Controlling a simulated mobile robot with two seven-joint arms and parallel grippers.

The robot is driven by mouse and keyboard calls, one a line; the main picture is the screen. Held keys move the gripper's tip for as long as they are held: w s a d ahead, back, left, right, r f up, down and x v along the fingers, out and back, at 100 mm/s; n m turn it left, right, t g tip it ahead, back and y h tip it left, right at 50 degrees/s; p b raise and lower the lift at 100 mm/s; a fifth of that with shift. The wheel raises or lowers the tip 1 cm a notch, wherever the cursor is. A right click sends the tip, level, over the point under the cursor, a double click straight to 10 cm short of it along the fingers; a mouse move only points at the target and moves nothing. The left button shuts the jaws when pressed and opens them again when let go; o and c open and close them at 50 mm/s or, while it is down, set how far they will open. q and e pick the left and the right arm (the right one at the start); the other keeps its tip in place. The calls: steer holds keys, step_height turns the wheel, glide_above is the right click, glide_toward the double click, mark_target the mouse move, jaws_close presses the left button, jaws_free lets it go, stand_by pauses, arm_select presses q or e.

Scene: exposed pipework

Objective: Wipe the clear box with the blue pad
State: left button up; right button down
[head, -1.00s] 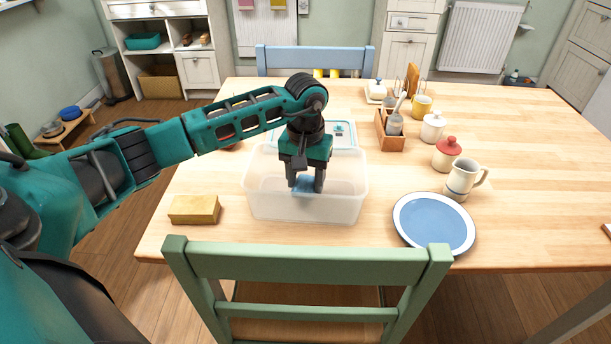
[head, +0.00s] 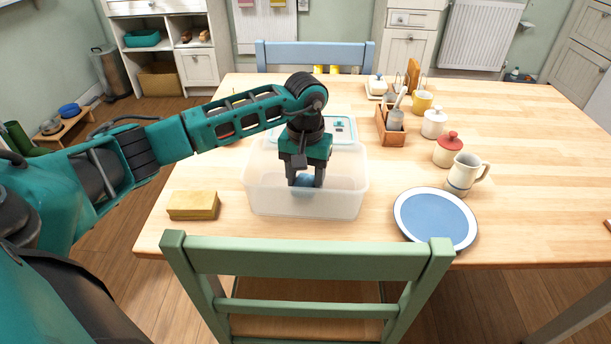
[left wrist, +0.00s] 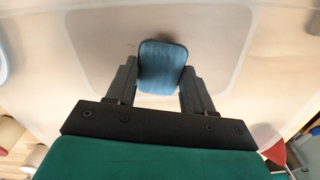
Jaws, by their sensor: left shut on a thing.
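The clear box (head: 340,199) stands open on the wooden table, near its front edge. My left gripper (head: 305,183) reaches down into the box from above. It is shut on the blue pad (head: 303,180), which shows between the fingertips. In the left wrist view the blue pad (left wrist: 162,66) sits between the two dark fingers, over the pale box floor. A small brownish mark (left wrist: 131,44) shows beside the pad there. I cannot tell whether the pad touches the box floor. My right gripper is not in view.
A yellow sponge-like block (head: 194,205) lies left of the box. A blue plate (head: 436,218) lies to the right, with a jug (head: 462,174) and a red-lidded pot (head: 448,150) beyond. A lid (head: 342,130) lies behind the box. A green chair (head: 310,262) stands in front.

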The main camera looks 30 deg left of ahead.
arm_select(q)
steer(key=shift+f+b, duration=0.35)
steer(key=shift+f, duration=0.1)
steer(key=shift+w+d, duration=0.1)
steer(key=shift+d, duration=0.15)
steer(key=shift+w+d+r+b, duration=0.1)
steer(key=shift+w+d+b, duration=0.2)
steer(key=shift+d, duration=0.4)
steer(key=shift+w+d+b, duration=0.15)
steer(key=shift+w+d, duration=0.25)
steer(key=shift+d, duration=0.25)
steer(key=shift+s+a+f+b, duration=0.2)
steer(key=shift+s+a, duration=0.15)
steer(key=shift+a, duration=0.3)
steer(key=shift+s+a+f+b, duration=0.15)
steer(key=shift+s+a, duration=0.15)
steer(key=shift+a, duration=0.3)
steer(key=shift+s+a+f, duration=0.1)
steer(key=shift+s+a, duration=0.2)
steer(key=shift+a, duration=0.1)
